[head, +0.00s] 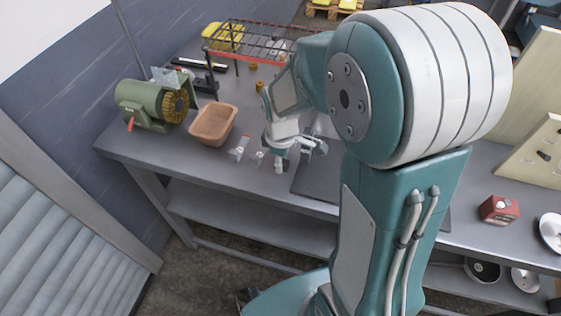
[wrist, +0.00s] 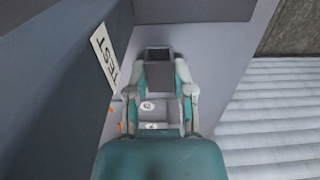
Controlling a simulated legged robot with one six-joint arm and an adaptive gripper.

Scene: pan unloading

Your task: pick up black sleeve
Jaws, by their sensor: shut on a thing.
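My gripper (head: 295,147) hangs over the front part of the workbench (head: 200,165) in the head view, partly behind my own arm. In the wrist view my gripper (wrist: 158,85) has its two fingers on either side of a dark, boxy piece, which looks like the black sleeve (wrist: 158,56). The fingers are closed on its sides. Its dark upper face looks hollow. I cannot make out the sleeve in the head view, where the fingers and arm are small or in the way.
A brown tray (head: 213,124) and a green bench grinder (head: 150,106) stand left of my gripper. Small clear-and-white pieces (head: 240,147) lie nearby. A wire rack (head: 252,42) stands behind. A red box (head: 499,209) is at the right. A slatted shutter (head: 60,235) is at the left.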

